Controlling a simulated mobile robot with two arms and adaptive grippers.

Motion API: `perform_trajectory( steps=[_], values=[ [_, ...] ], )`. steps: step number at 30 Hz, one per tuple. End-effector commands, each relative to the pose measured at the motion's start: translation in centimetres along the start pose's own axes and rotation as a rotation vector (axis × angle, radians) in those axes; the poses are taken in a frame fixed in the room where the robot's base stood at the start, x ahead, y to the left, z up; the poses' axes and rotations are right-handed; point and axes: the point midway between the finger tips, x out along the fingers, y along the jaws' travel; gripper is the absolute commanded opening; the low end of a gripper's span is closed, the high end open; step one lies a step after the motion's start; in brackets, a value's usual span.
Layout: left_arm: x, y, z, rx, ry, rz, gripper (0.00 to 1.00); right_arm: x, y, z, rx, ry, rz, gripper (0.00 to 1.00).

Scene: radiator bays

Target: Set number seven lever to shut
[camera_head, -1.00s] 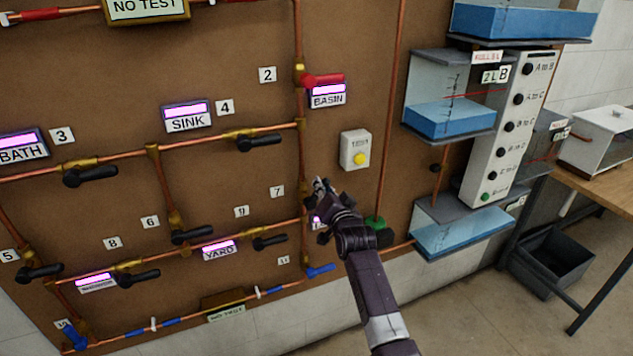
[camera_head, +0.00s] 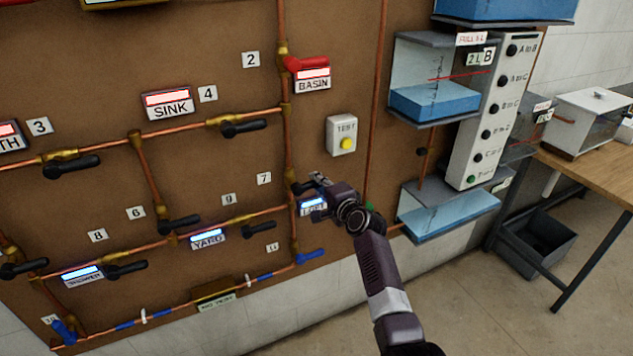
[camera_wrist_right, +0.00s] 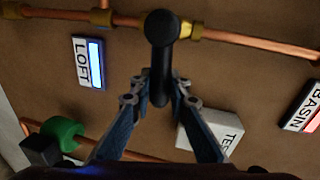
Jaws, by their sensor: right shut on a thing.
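The number seven tag (camera_head: 264,178) is on the brown board, left of the vertical copper pipe. The black lever (camera_head: 301,187) beside it, just above the LOFT label (camera_head: 313,203), is partly hidden by my right gripper (camera_head: 320,182). In the right wrist view the black lever (camera_wrist_right: 161,60) stands across the copper pipe (camera_wrist_right: 225,35), and its lower end is between the fingers of my right gripper (camera_wrist_right: 160,97). That gripper is shut on the lever. My left gripper is not in view.
A TEST box with a yellow button (camera_head: 341,135) is just above my right gripper. The red BASIN lever (camera_head: 306,63) is higher on the same pipe. A blue lever (camera_head: 310,256) is below. Water tanks (camera_head: 433,90) and a wooden table (camera_head: 590,175) are at the right.

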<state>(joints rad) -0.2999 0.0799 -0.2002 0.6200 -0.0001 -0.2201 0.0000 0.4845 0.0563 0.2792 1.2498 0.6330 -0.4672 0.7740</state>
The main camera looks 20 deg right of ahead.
Motion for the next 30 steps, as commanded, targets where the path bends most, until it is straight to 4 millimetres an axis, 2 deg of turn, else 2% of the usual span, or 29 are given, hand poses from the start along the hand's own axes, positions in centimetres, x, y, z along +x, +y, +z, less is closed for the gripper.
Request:
perform_trajectory(
  steps=[9, 22, 23, 24, 27, 30],
  values=[
    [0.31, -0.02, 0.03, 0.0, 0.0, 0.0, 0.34, 0.11, 0.6, 0.0, 0.083, -0.016, 0.001, 0.0],
    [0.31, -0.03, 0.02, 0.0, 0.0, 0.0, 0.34, 0.11, 0.69, 0.05, 0.093, -0.019, 0.003, 0.0],
    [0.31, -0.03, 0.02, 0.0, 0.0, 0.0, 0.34, 0.11, 0.7, 0.05, 0.093, -0.019, 0.003, 0.17],
    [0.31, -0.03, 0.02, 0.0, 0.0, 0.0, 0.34, 0.11, 0.71, 0.05, 0.093, -0.018, 0.003, 0.21],
    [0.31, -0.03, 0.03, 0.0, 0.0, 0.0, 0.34, 0.11, 0.68, 0.05, 0.092, -0.018, 0.002, 0.32],
    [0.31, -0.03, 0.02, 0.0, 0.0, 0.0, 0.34, 0.11, 0.65, 0.05, 0.091, -0.018, 0.002, 0.34]
  ],
)
